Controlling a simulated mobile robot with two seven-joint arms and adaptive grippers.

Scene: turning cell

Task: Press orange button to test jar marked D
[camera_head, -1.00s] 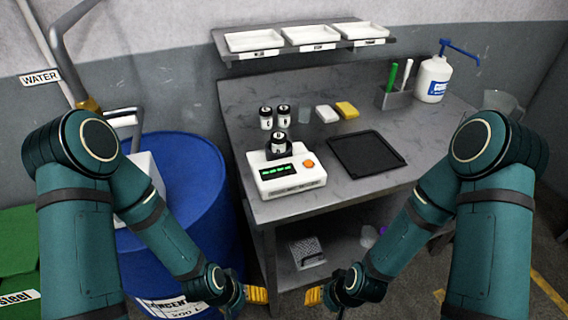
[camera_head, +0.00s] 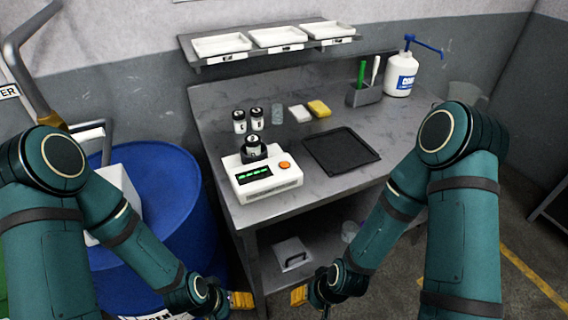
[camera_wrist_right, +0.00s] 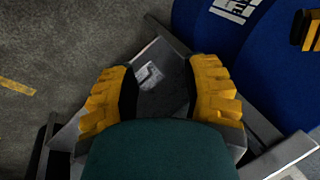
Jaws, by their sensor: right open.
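A white tester (camera_head: 268,181) with a green lit display (camera_head: 253,175) and an orange button (camera_head: 284,166) stands at the bench's front left. A dark-lidded jar (camera_head: 254,151) sits upright in the round dark holder on top of it; its letter is too small to read surely. Two similar jars, left (camera_head: 239,123) and right (camera_head: 257,119), stand behind it. My right gripper (camera_head: 298,295) is low in front of the bench, away from the tester. In the right wrist view its yellow fingers (camera_wrist_right: 162,88) are apart and empty. My left gripper (camera_head: 241,300) hangs beside it, its opening unclear.
A clear glass (camera_head: 277,114), white block (camera_head: 300,114), yellow sponge (camera_head: 319,108) and black tray (camera_head: 342,150) are on the bench (camera_head: 300,200). A blue drum (camera_head: 180,205) stands left of it. A shelf (camera_head: 270,50) with white trays hangs above.

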